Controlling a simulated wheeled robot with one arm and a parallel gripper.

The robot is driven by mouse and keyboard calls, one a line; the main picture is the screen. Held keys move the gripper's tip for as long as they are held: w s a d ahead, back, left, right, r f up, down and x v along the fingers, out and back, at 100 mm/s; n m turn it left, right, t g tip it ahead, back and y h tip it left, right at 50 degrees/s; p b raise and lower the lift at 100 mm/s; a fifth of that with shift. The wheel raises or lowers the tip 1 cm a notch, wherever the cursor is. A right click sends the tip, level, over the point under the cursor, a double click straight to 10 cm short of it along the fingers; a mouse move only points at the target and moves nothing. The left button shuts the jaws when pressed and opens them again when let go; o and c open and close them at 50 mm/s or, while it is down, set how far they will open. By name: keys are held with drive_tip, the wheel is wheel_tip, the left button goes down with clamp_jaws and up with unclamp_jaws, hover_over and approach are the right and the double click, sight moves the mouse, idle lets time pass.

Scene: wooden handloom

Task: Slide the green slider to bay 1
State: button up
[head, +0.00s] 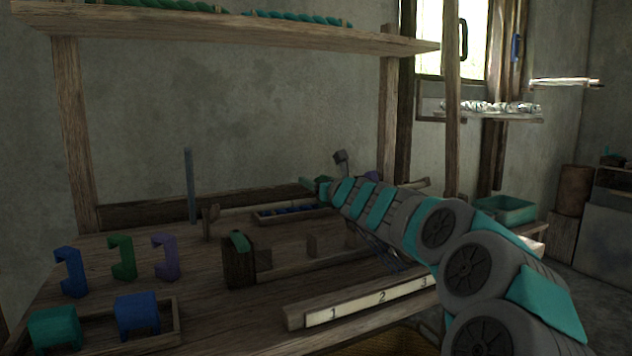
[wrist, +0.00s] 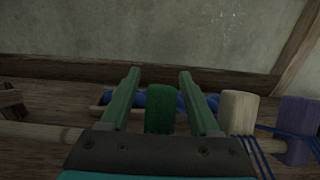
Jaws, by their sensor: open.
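The green slider (wrist: 160,110) is a rounded green block in the wrist view, set between the two fingers of my gripper (wrist: 159,74). The fingers are open, one on each side of it, with a visible gap at least on the right. A round wooden rod (wrist: 35,131) runs sideways at its level. A cream block (wrist: 238,112) and a purple block (wrist: 297,130) with blue cord stand to the right. In the head view my gripper (head: 322,190) is over the back of the loom; the slider cannot be told apart there.
A tray of blue pieces (wrist: 104,98) lies behind the slider. On the table's left are blue (head: 70,272), green (head: 122,258) and purple (head: 166,258) hooks and a box (head: 176,325) with two blocks. A thin post (head: 190,185) stands upright at the back.

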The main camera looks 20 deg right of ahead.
clamp_jaws()
idle(0.3)
idle(1.0)
